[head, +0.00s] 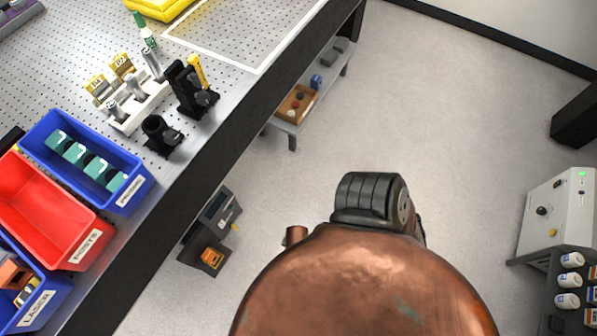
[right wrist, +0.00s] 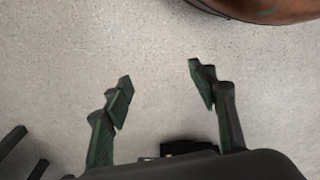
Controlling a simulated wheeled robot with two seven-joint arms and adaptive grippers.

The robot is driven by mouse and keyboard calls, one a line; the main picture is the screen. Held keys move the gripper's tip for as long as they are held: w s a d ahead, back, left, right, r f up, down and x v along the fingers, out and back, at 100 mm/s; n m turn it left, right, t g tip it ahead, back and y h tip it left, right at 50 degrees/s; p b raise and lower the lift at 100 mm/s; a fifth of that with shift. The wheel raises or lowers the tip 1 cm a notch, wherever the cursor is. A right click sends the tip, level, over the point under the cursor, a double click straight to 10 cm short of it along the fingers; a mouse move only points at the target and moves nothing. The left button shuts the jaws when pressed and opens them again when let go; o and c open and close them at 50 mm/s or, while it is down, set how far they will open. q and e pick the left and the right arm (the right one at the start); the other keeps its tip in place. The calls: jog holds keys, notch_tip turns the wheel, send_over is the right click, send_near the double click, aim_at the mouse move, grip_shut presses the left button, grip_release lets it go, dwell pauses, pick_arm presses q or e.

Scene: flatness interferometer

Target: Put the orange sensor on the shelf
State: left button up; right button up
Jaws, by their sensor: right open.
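A small orange item (head: 212,257), which may be the orange sensor, sits in the lower part of a dark unit low beside the bench; it is too small to be sure. A grey shelf (head: 325,88) is under the bench, with a wooden tray (head: 295,104) on it. I cannot tell whether this is the task's shelf. My right gripper (right wrist: 160,74) is open and empty above bare floor in the right wrist view. No orange sensor shows there. My left gripper is not in view.
The perforated bench (head: 225,50) holds a blue bin (head: 135,195), a red POSTS bin (head: 45,220), a LASER bin (head: 40,300) with orange and dark pieces, and black mounts (head: 190,90). A grey cabinet (head: 560,210) stands at right. The floor (head: 430,110) between is clear.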

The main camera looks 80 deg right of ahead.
jog(key=s+d+g, duration=0.1)
jog(key=s+d, duration=0.2)
jog(key=s, duration=0.6)
jog(key=shift+d+r+n, duration=0.2)
jog(key=shift+d+n, duration=0.1)
jog(key=shift+n, duration=0.1)
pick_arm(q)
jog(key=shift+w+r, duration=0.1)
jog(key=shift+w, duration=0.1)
pick_arm(e)
jog(key=shift+s, duration=0.1)
pick_arm(q)
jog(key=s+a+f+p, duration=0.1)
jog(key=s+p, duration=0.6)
jog(key=p, duration=0.2)
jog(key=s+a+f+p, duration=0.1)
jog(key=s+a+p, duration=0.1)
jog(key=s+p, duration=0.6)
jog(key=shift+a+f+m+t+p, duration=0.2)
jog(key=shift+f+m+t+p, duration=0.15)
jog(key=shift+p, duration=0.75)
pick_arm(e)
jog(key=s+d+f, duration=0.2)
jog(key=s+d, duration=0.1)
jog(key=s, duration=1.1)
jog(key=shift+s+d+f+n+t, duration=0.2)
jog(key=shift+s+n+t, duration=0.2)
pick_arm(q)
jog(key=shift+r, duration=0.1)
